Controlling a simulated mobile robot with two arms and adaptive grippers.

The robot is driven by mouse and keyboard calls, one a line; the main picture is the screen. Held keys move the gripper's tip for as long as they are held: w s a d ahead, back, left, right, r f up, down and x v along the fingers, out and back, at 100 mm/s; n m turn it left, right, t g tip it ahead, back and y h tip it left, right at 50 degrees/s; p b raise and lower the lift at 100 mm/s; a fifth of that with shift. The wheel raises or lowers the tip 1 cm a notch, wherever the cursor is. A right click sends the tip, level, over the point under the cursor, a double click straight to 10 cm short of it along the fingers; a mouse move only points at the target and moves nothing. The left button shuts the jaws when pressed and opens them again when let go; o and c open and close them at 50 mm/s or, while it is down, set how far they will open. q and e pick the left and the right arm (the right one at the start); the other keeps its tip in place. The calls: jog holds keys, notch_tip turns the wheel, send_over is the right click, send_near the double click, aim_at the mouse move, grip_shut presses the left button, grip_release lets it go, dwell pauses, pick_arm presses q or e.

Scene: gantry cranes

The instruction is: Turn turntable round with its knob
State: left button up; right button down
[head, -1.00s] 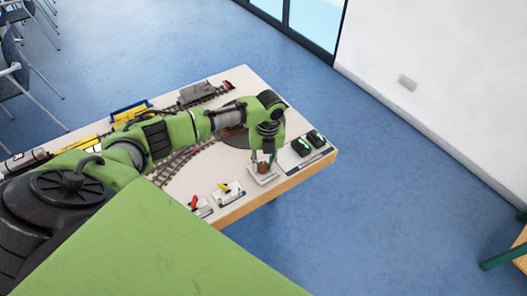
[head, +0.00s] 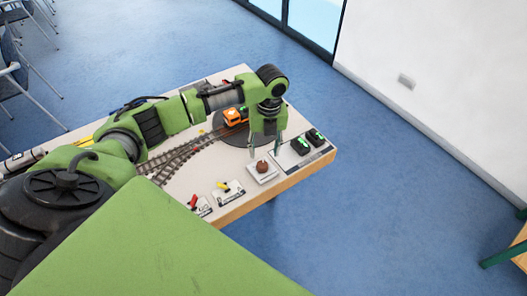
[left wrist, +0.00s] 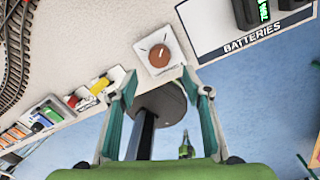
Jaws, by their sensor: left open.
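The knob (head: 262,166) is a round reddish-brown cap on a small white plate near the front edge of the table. It also shows in the left wrist view (left wrist: 159,55), beyond the fingertips. My left gripper (head: 266,150) is open and empty, raised above the knob and apart from it. Its two fingers spread either side in the left wrist view (left wrist: 154,82). The turntable (head: 238,135) is a dark disc behind my left gripper, partly hidden by my arm. An orange locomotive (head: 235,116) stands on it. My right gripper is not in view.
Green-lit batteries (head: 300,146) sit on a labelled mat right of the knob. A yellow lever (head: 224,187) and a red lever (head: 194,202) are on plates to the left. Tracks (head: 175,160) run across the table to the turntable.

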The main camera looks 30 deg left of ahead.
pick_arm(q)
notch_tip(320, 180, up, 5)
jog(key=shift+w+d+f, duration=0.1)
dwell(0.6)
